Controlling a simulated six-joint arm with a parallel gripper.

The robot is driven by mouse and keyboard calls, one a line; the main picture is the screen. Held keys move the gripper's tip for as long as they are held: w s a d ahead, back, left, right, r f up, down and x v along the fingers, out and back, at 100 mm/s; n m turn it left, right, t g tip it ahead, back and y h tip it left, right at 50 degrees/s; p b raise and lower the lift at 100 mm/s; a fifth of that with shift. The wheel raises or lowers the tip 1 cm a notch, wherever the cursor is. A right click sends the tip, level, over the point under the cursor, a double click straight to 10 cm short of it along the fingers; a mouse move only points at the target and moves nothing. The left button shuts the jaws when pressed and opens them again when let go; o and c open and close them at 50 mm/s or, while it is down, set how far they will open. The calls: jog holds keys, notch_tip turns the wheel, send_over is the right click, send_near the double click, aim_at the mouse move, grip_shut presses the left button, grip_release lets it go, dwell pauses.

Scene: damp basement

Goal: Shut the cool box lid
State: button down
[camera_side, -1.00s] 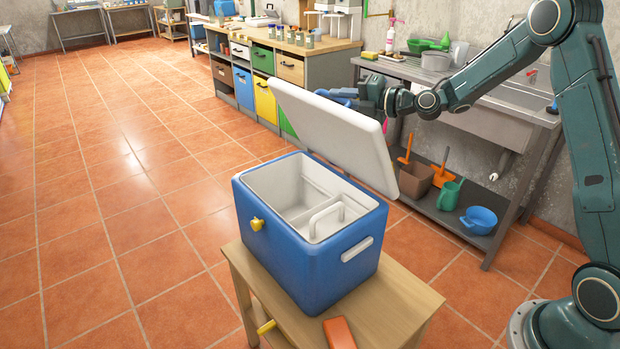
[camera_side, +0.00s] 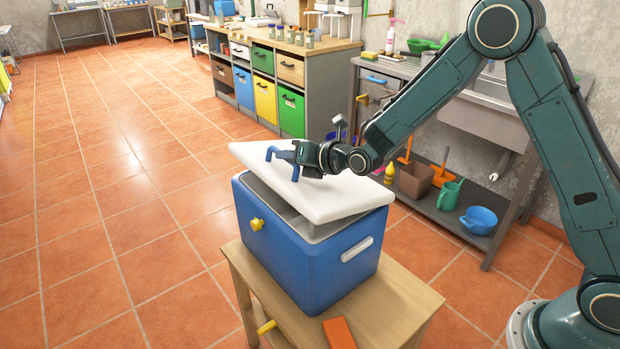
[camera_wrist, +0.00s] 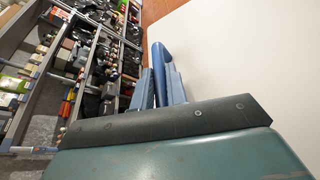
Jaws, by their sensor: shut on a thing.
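The blue cool box (camera_side: 285,240) stands on a small wooden table. Its white lid (camera_side: 330,199) is hinged at the back and tilted low over the box. My gripper (camera_side: 283,160) is above the lid, shut on the lid's blue handle (camera_side: 295,172). In the wrist view the blue handle (camera_wrist: 159,62) sits between the fingers, beside the white lid (camera_wrist: 240,55). A yellow latch (camera_side: 257,224) is on the box's front. The box's inside is mostly hidden.
The wooden table (camera_side: 385,310) has an orange block (camera_side: 339,333) near its front edge. A sink bench with a lower shelf (camera_side: 425,205) holding tubs stands behind. A drawer counter (camera_side: 290,60) is at the back. The tiled floor at left is clear.

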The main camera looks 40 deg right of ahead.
aim_at(325, 200)
jog(key=a+f, duration=0.2)
jog(key=f, duration=0.1)
jog(key=a+f, duration=0.1)
jog(key=f, duration=0.1)
jog(key=shift+w+a+f, duration=0.1)
jog(key=shift+a, duration=0.15)
jog(key=c, duration=1.4)
grip_release()
jog(key=shift+d+f, duration=0.1)
jog(key=shift+f, duration=0.05)
jog(key=shift+s+d, duration=0.1)
jog(key=shift+s, duration=0.1)
jog(key=shift+v, duration=6.75)
